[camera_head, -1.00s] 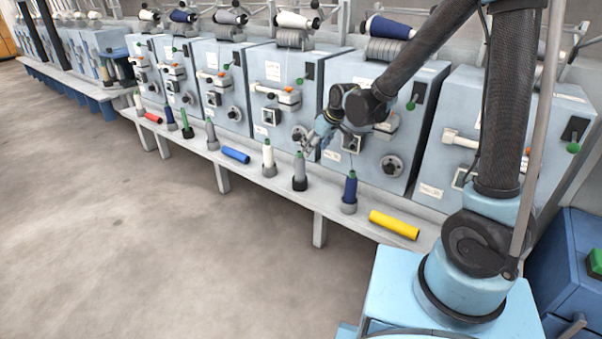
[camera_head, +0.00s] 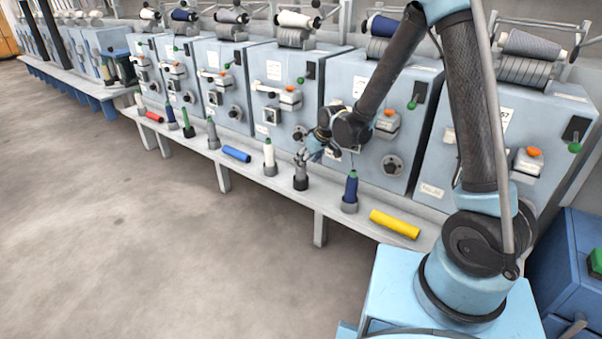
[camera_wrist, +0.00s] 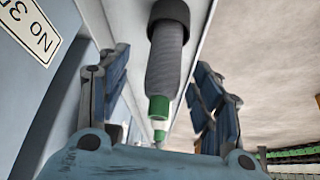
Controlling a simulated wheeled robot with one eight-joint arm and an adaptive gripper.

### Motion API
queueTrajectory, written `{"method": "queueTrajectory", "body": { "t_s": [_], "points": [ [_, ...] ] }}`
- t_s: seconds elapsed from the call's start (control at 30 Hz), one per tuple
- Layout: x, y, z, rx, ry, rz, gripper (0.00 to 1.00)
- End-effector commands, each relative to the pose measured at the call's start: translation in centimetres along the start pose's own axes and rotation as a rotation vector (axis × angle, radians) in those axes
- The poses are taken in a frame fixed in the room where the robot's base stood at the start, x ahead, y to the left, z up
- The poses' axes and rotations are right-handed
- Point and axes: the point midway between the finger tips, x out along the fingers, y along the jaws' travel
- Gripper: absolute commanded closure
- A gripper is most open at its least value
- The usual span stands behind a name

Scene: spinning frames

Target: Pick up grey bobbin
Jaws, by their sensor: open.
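The grey bobbin (camera_wrist: 164,62) with a green tip stands on a dark peg holder (camera_wrist: 170,12) on the ledge. In the head view, the bobbin's grey body (camera_head: 300,173) shows just below my gripper (camera_head: 304,156), which covers its top. In the wrist view, my gripper (camera_wrist: 163,75) is open, with one blue-grey finger on each side of the bobbin. Gaps show between the bobbin and both fingers, so it is not gripped.
A white bobbin (camera_head: 269,155) stands to the left and a dark blue one (camera_head: 350,188) to the right. A yellow tube (camera_head: 395,223) and a blue tube (camera_head: 236,154) lie on the ledge (camera_head: 325,203). Machine fronts (camera_head: 285,90) rise close behind.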

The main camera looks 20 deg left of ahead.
Motion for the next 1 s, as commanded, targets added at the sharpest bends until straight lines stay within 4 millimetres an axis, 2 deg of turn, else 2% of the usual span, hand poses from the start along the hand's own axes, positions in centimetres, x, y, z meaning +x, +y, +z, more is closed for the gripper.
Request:
{"method": "queueTrajectory", "body": {
  "t_s": [0.17, 0.6, 0.97, 1.0],
  "points": [
    [0.6, -0.1, -0.1, 0.0, 0.0, 0.0, 0.41],
    [4.9, -0.6, -0.5, 0.0, 0.0, 0.0, 0.41],
    [5.4, -0.7, -0.5, -0.001, 0.0, -0.001, 0.41],
    [5.4, -0.7, -0.5, -0.001, 0.0, -0.001, 0.48]
  ]
}}
